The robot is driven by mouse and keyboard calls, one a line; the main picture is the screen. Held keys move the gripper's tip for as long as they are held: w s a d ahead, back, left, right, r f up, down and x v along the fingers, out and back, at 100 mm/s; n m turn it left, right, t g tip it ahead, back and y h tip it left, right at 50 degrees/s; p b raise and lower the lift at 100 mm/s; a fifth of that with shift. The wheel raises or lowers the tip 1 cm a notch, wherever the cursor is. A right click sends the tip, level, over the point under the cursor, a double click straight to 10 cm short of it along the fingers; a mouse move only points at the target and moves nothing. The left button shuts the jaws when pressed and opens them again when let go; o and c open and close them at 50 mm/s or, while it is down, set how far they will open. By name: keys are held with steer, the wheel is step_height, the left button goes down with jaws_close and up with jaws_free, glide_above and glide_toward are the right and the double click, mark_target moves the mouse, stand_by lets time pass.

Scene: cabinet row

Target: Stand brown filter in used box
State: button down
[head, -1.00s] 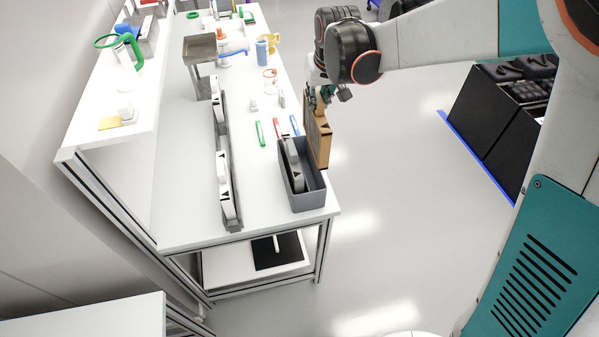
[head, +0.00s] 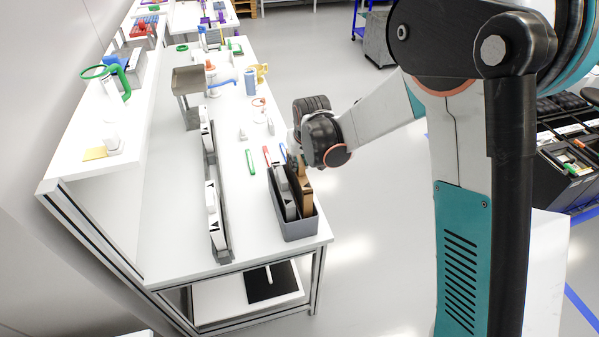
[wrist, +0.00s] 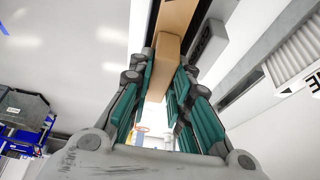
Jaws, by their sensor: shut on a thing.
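The brown filter (head: 302,192) stands roughly upright within the right side of the grey used box (head: 298,231) near the table's front right corner. Its lower part is hidden behind the box wall; I cannot tell whether it touches the bottom. A grey filter (head: 284,190) stands beside it on the left in the same box. My gripper (wrist: 160,92) is shut on the brown filter (wrist: 170,50) in the wrist view. In the head view the gripper is mostly hidden by my wrist, above the filter's far end.
A long grey rack (head: 219,232) with white filters lies left of the box. Green (head: 250,161), red and blue markers lie behind it. A raised shelf (head: 85,165) runs along the left side.

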steer(key=shift+f+b, duration=0.4)
steer(key=shift+f, duration=1.75)
steer(key=shift+f, duration=0.2)
steer(key=c, duration=1.5)
jaws_free()
steer(key=shift+r, duration=0.15)
steer(key=shift+r, duration=0.25)
steer(key=p+v, duration=0.2)
steer(key=v, duration=0.9)
steer(key=shift+s+d+r, duration=0.1)
steer(key=shift+s+r, duration=0.15)
steer(key=shift+s, duration=0.05)
